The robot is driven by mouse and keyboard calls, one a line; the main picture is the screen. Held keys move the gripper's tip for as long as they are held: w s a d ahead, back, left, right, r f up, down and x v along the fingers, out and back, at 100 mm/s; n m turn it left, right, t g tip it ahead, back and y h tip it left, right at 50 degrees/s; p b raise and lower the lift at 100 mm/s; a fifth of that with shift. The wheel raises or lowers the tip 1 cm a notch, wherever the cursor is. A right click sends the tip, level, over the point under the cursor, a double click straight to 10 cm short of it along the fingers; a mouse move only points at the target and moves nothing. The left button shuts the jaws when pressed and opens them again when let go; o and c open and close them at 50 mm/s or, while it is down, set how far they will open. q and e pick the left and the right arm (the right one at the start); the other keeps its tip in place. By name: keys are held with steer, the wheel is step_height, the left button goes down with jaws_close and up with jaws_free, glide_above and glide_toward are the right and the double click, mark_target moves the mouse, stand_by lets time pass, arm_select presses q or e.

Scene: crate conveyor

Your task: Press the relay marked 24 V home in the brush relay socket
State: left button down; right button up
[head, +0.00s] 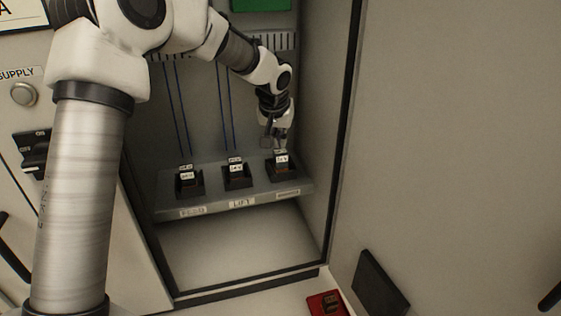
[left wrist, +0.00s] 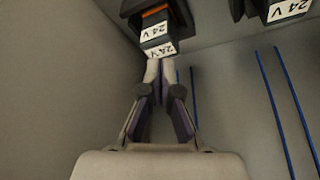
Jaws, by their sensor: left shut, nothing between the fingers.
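The relay marked 24 V (left wrist: 158,48) stands in the rightmost dark socket of the shelf; in the head view this relay (head: 281,159) sits below my left gripper (head: 279,142). The label under that socket (head: 288,193) is too small to read. In the left wrist view, the socket (left wrist: 135,7) shows an orange strip beside the relay. My left gripper (left wrist: 158,64) is shut and empty, its fingertips at the edge of the relay's labelled top. I cannot tell whether they touch. How deep the relay sits is unclear. My right gripper is not in view.
Relays stand in the FEED socket (head: 188,184) and LIFT socket (head: 236,178) to the left. Blue wires (head: 176,105) run up the back wall. The cabinet's side wall (head: 312,130) is close on the right. A red tray (head: 318,300) holding a dark part lies below.

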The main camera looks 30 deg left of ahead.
mark_target(280, 152)
arm_select(q)
steer(key=shift+f+b, duration=0.65)
steer(key=shift+f, duration=0.3)
stand_by(0.5)
step_height(280, 152, up, 6)
steer(key=p, duration=0.5)
steer(key=shift+r, duration=0.1)
